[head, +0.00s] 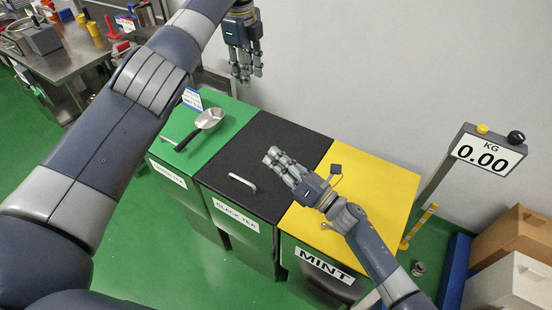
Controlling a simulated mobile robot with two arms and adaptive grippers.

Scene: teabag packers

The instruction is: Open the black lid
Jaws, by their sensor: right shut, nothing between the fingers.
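The black lid (265,145) lies flat on the middle bin, labelled "BLACK TEA" (236,214). Its metal handle (242,183) is near the front edge. My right gripper (271,156) is shut and empty, in front of the right part of the black lid in the picture, right of and above the handle and apart from it. Its height over the lid is hard to judge. My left gripper (247,80) is raised beyond the back of the bins with its fingers pointing down. Whether its fingers are open or shut is unclear.
A green lid (225,102) with a metal scoop (208,119) is on the left; a yellow lid (380,185), labelled "MINT", is on the right. A scale display (482,152) reads 0.00. Boxes (515,235) stand at the right. A wall is behind the bins.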

